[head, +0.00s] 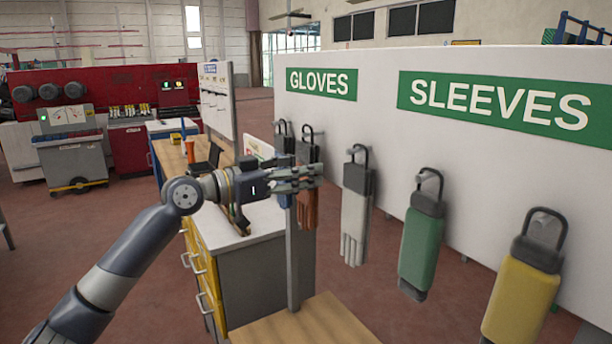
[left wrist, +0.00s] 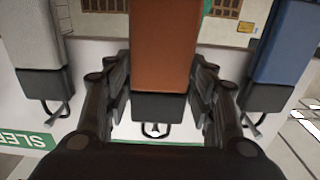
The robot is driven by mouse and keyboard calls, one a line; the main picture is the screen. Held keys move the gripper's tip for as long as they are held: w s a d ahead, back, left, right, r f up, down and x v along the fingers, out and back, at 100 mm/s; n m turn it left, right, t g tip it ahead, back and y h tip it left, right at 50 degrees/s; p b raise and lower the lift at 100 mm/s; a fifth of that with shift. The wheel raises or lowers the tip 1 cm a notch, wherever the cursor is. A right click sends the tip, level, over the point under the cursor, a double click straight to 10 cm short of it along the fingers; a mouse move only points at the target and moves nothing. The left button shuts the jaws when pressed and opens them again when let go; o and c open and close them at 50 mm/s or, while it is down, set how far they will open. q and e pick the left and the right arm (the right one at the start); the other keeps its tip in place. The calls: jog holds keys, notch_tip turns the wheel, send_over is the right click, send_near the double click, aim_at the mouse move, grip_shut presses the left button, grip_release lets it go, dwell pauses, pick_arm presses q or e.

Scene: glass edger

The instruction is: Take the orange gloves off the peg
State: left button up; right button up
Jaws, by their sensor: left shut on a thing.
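The orange gloves (head: 308,210) hang by a black cuff and loop on the white board, under the green GLOVES sign (head: 321,84). My left gripper (head: 308,179) is at the cuff and covers part of the gloves in the head view. In the left wrist view the orange gloves (left wrist: 163,45) fill the middle, with their black cuff (left wrist: 160,107) between the two fingers of my left gripper (left wrist: 160,112). The fingers are shut on the gloves. The loop shows beyond the cuff; I cannot tell whether it still rests on its peg. My right gripper is not in view.
Grey-white gloves (head: 356,212) hang close on the right, and blue gloves (left wrist: 284,45) hang on the other side. Green (head: 421,246) and yellow (head: 520,295) sleeves hang further right. A wooden-topped surface (head: 310,325) and a grey cabinet (head: 255,280) stand below.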

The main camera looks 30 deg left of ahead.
pick_arm(q)
jog(key=b+v, duration=0.5)
jog(key=v, duration=0.1)
dwell(0.6)
dwell(0.3)
